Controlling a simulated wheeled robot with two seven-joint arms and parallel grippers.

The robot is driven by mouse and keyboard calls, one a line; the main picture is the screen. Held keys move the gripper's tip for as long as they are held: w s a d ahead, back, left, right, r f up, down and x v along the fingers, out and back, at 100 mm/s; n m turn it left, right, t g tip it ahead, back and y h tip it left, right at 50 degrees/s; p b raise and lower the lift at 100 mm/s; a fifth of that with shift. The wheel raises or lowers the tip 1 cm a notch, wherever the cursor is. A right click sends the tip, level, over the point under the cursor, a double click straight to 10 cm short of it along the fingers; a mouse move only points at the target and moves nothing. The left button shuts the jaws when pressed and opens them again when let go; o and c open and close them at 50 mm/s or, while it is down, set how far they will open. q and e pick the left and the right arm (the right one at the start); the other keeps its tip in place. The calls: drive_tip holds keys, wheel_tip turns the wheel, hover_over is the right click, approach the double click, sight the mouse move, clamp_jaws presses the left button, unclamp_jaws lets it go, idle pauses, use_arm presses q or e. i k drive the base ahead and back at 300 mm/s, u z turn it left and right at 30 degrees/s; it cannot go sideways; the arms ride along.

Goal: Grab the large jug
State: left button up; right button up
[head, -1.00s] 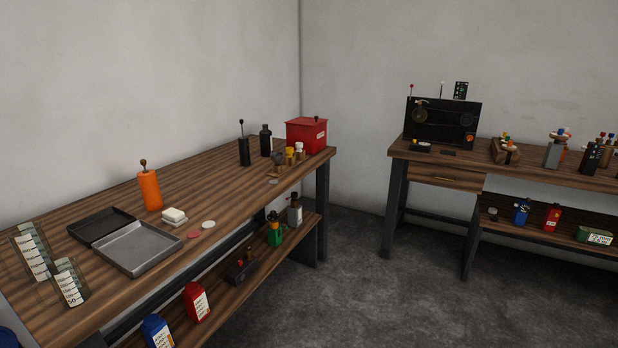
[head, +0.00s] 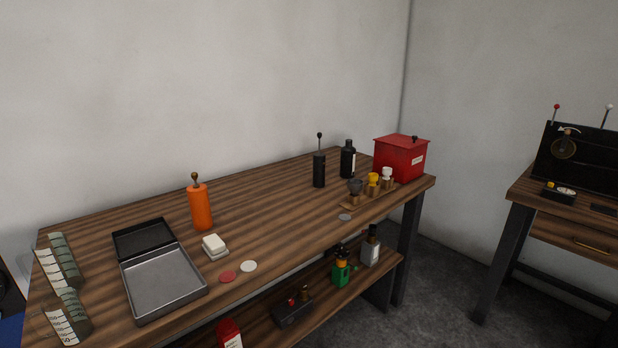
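Two clear measuring jugs with white graduation marks stand on the left end of the wooden workbench (head: 270,215) in the head view. The rear jug (head: 60,262) looks like the larger one. The smaller jug (head: 68,318) stands in front of it, nearer the bench's front edge. Both are see-through, so their outlines are faint. Neither of my grippers is in view.
An open metal box (head: 165,285) lies right of the jugs. Beyond it are an orange bottle (head: 201,208), white blocks (head: 214,244), black bottles and a red box (head: 400,158). A lower shelf holds several items. A second bench (head: 560,220) stands right.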

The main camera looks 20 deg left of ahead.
sight(53, 252)
drive_tip(key=u, duration=0.95)
drive_tip(key=i, duration=0.85)
drive_tip(key=u, duration=0.9)
